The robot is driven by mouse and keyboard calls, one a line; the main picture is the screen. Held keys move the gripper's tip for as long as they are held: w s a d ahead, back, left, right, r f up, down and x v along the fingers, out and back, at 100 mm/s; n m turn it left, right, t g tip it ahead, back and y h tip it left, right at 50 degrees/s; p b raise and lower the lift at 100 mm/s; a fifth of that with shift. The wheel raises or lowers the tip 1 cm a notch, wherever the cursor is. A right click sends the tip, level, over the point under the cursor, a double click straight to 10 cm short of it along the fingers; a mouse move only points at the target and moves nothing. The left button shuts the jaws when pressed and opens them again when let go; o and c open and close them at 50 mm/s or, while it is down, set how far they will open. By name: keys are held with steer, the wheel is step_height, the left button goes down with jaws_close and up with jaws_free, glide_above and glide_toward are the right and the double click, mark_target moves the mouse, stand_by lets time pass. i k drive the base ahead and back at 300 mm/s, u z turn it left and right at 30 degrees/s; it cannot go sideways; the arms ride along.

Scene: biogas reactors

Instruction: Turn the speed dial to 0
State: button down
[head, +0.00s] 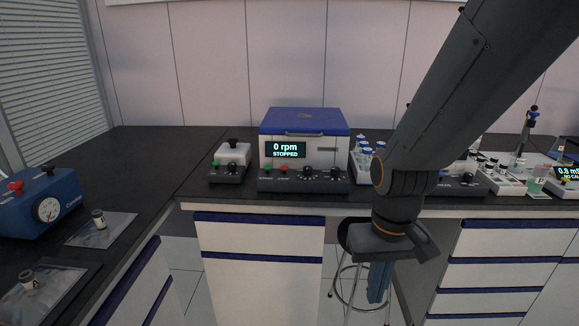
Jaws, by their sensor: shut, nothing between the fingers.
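A white centrifuge-like device (325,150) with a blue lid stands on the dark bench in the middle of the head view. Its display (285,150) reads "0 rpm" and "STOPPED". Its front panel has a green button, a red button and two dark knobs, a left knob (307,172) and a right knob (334,173). I cannot read which knob is the speed dial, nor their pointer positions. My gripper (378,296) hangs fingers down, shut and empty, in front of the bench and below its top, to the right of the device and apart from it.
A smaller device (230,168) with its own dark knob stands left of the centrifuge. A rack of blue-capped tubes (366,155) stands to its right, partly behind my arm. A stool (347,275) is behind my gripper. A blue gauge box (40,205) sits on the left bench.

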mark_target(308, 170)
steer(key=z, duration=1.2)
steer(key=i, duration=0.35)
steer(key=u, duration=1.05)
